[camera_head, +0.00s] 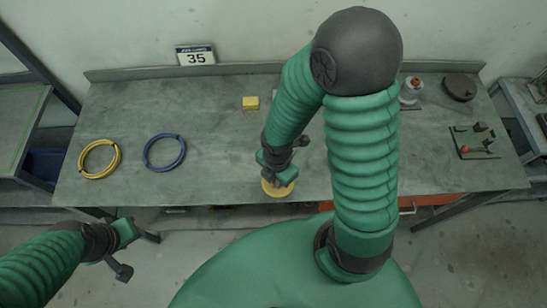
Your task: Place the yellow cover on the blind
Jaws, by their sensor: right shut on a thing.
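A round yellow disc (278,190), which looks like the yellow cover, is at the front edge of the grey table. My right gripper (276,179) reaches down onto it and is shut on it; the gripper hides its middle. I cannot tell whether the disc touches the table. The blind is not clearly identifiable; a dark round disc (460,87) lies at the back right. My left gripper (125,234) is off the table at the lower left, away from everything, and its finger opening is unclear.
A yellow coil (84,163) and a blue coil (149,154) lie on the left of the table (215,140). A yellow block (250,103) sits at the back middle. A pale object (408,93) and a green board (473,143) are at right. The table's centre-left is clear.

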